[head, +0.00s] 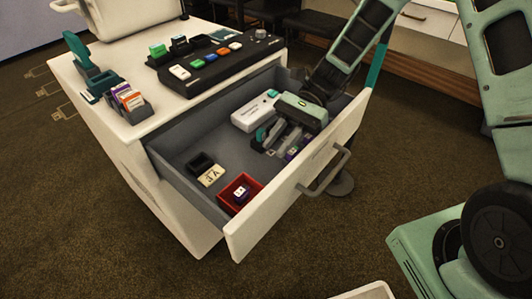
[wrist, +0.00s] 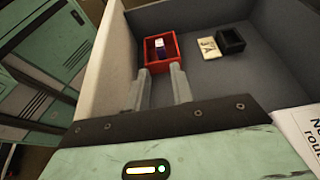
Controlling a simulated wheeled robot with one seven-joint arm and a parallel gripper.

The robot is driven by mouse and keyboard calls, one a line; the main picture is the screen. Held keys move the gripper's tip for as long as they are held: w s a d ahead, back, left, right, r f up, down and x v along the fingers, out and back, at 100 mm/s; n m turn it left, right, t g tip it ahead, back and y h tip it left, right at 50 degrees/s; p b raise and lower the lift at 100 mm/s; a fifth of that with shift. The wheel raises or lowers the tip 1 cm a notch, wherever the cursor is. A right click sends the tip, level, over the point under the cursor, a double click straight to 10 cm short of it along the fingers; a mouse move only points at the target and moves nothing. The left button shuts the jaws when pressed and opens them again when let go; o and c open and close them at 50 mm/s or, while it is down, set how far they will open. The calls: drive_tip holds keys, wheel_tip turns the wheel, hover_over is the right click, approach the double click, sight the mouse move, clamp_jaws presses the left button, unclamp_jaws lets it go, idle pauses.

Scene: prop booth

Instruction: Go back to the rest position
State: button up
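My gripper (head: 275,143) is inside the open drawer (head: 225,148), towards its right part in the head view. In the wrist view my gripper (wrist: 160,78) has its two fingers apart with nothing between them. Beyond the fingertips is a small red tray (wrist: 176,62) holding a purple and white item (wrist: 160,48). The red tray also shows in the head view (head: 256,183), near the drawer front. The gripper is apart from the tray in the head view. Just how high the fingers are above the drawer floor I cannot tell.
The drawer also holds a white box (head: 250,115), a cream card (head: 211,177) and a black holder (head: 201,162). Purple items (head: 291,152) lie partly hidden by my gripper. The drawer front with its handle (head: 325,172) stands close by. A black button panel (head: 215,60) sits on the cabinet.

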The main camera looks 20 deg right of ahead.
drive_tip(key=shift+w+d+r, duration=0.15)
drive_tip(key=shift+w+d, duration=0.05)
drive_tip(key=shift+d, duration=0.15)
drive_tip(key=shift+r, duration=0.15)
